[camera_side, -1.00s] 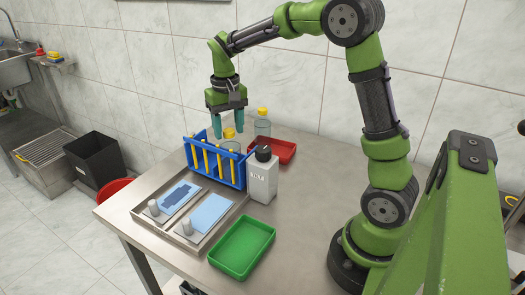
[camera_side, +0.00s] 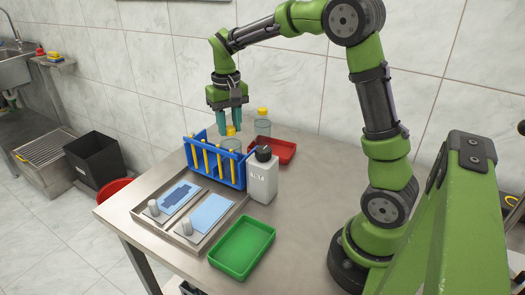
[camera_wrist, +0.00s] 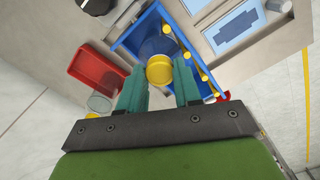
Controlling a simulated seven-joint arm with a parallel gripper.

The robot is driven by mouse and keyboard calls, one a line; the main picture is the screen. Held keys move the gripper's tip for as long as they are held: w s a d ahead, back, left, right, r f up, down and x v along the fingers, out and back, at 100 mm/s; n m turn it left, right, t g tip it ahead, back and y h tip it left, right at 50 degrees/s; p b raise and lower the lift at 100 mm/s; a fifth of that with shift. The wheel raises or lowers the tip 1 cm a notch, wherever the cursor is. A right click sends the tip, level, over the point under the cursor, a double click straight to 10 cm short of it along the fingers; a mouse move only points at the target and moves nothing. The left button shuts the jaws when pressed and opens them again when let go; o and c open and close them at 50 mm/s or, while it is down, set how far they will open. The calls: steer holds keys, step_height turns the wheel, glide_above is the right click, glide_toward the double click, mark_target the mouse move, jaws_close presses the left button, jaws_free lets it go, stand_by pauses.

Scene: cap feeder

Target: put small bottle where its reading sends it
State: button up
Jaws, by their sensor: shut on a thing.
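A second clear bottle with a yellow cap (camera_side: 263,124) stands to the right, near the red tray (camera_side: 285,151).
The blue rack (camera_side: 238,172) holds several yellow sticks. A white bottle with a black cap (camera_side: 262,180) stands beside it. A metal tray (camera_side: 190,243) holds two pads, one with a dark blue pattern. A green tray (camera_side: 242,276) lies in front. The table's right side is fairly clear.

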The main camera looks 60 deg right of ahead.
step_height(320, 180, up, 13)
stand_by(2.1)
